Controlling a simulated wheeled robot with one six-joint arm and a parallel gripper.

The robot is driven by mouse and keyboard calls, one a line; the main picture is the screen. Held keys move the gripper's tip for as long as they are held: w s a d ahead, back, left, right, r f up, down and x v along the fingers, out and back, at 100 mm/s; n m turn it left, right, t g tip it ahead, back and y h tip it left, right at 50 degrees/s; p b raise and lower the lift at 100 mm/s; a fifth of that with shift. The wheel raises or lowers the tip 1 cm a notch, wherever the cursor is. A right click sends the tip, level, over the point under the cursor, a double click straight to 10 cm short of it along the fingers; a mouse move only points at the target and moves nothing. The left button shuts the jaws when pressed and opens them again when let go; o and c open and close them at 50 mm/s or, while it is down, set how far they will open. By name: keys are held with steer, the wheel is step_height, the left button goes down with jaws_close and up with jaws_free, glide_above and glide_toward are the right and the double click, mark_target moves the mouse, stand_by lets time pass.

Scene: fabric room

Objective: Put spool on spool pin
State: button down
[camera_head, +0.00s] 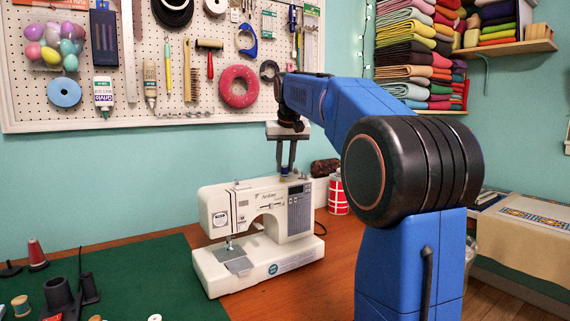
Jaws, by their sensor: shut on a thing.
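The white sewing machine (262,222) stands on the wooden table at the centre. My gripper (286,170) points down above the right part of the machine's top. Its two fingers are shut on a small dark spool (285,171), which shows only as a small patch between the fingertips. The spool is at or just above the machine's top; I cannot tell whether it touches. The spool pin cannot be made out clearly at this size, and the gripper may hide it.
A green mat (130,270) at the left holds a red cone of thread (37,254), a wooden thread spool (20,306) and a dark holder (62,298). A red-and-white can (338,195) and a dark brown object (324,167) stand behind the machine. A pegboard (150,75) hangs behind.

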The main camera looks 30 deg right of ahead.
steer(key=c, duration=1.5)
jaws_free()
steer(key=v, duration=1.7)
steer(key=shift+s+r, duration=0.1)
steer(key=shift+r, duration=0.1)
steer(key=shift+s, duration=0.1)
